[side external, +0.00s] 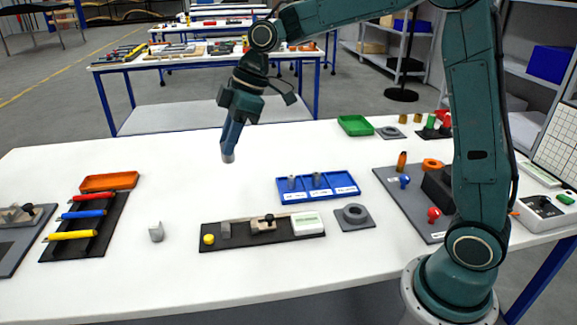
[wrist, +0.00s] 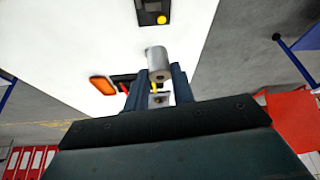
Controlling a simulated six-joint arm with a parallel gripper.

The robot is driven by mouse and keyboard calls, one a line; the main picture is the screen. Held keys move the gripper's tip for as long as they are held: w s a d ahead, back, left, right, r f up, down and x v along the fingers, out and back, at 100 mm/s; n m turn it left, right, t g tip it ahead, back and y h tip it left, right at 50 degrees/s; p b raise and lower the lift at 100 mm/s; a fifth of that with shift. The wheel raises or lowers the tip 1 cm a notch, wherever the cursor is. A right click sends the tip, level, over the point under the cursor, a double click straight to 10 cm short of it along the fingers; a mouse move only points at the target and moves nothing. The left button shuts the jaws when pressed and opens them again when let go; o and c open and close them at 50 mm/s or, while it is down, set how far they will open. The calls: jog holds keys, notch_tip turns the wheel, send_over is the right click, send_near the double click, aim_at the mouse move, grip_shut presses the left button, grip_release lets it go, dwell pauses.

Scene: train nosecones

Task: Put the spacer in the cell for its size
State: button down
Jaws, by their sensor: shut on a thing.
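My gripper (side external: 230,150) hangs over the white table in the middle of the side view, left of the blue tray. It is shut on a grey cylindrical spacer (side external: 228,158). In the wrist view the spacer (wrist: 158,58) sits between the two fingers, its round end with a small central hole facing the camera. The blue tray (side external: 347,178) has three cells with white labels too small to read. A grey spacer (side external: 291,183) stands in the left cell and another (side external: 316,180) in the middle cell. The right cell looks empty. The held spacer is well above the table and apart from the tray.
A black gauge board (side external: 290,235) with a yellow knob lies in front of the tray, beside a grey ring block (side external: 354,216). An orange tray (side external: 109,181) and coloured markers (side external: 85,214) lie farther left. Table below my gripper is clear.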

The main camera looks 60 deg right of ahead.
jog(key=s+d+m+t+h, duration=0.1)
jog(key=s+d+m, duration=0.4)
jog(key=d, duration=1.1)
jog(key=s+d+m+t+h, duration=0.1)
jog(key=s+d+m+h, duration=0.3)
jog(key=d, duration=1.2)
jog(key=s+m, duration=0.2)
jog(key=m, duration=0.2)
jog(key=shift+s+d, duration=0.15)
jog(key=shift+d, duration=0.1)
jog(key=shift+f, duration=0.2)
notch_tip(320, 180, down, 20)
jog(key=shift+r, duration=0.15)
jog(key=c, duration=1.6)
grip_release()
jog(key=shift+f, duration=0.2)
jog(key=o, duration=0.4)
